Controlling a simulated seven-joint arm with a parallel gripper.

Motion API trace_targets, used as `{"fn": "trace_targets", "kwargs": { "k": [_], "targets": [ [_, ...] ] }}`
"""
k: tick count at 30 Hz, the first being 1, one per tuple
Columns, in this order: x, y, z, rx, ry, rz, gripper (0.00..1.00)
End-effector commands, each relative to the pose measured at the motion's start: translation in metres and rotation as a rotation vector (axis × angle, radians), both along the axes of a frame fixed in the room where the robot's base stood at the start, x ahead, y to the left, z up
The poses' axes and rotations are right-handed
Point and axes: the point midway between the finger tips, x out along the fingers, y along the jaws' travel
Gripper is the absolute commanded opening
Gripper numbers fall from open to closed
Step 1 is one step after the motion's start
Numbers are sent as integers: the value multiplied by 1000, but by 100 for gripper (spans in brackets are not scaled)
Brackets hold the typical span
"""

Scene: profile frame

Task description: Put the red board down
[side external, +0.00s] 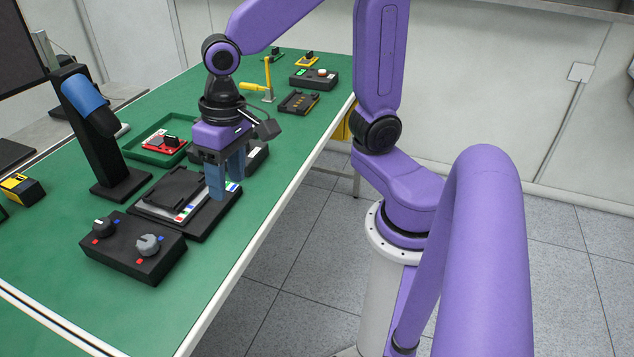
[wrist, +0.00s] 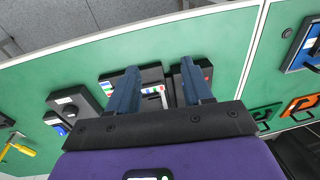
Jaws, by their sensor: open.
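The red board (side external: 162,145) lies in a shallow green tray (side external: 143,155) on the green table, with a small black part on top of it. I cannot make it out in the wrist view. My gripper (side external: 226,186) has its blue fingers apart and pointing down, with nothing visible between them. It is in front of and to the right of the red board, apart from it, over the right side of a black fixture (side external: 160,197) with coloured labels. In the wrist view, my gripper (wrist: 159,68) is spread over dark, coloured-label equipment.
A black box with knobs (side external: 135,248) sits at the front, and a black stand with a blue top (side external: 97,150) rises at left. A yellow lever (side external: 267,80) and a black box (side external: 314,79) are farther back. Bare table lies along the right edge.

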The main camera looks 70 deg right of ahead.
Motion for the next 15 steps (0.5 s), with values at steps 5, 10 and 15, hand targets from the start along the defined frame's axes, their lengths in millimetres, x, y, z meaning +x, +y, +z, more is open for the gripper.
{"fn": "trace_targets", "kwargs": {
  "k": [5, 10, 15],
  "targets": [
    [-72, -18, -6, -56, -15, 503, 50],
    [-118, -38, -14, -92, -23, 878, 50],
    [-138, -51, -18, -110, -26, 1069, 50]
  ]
}}
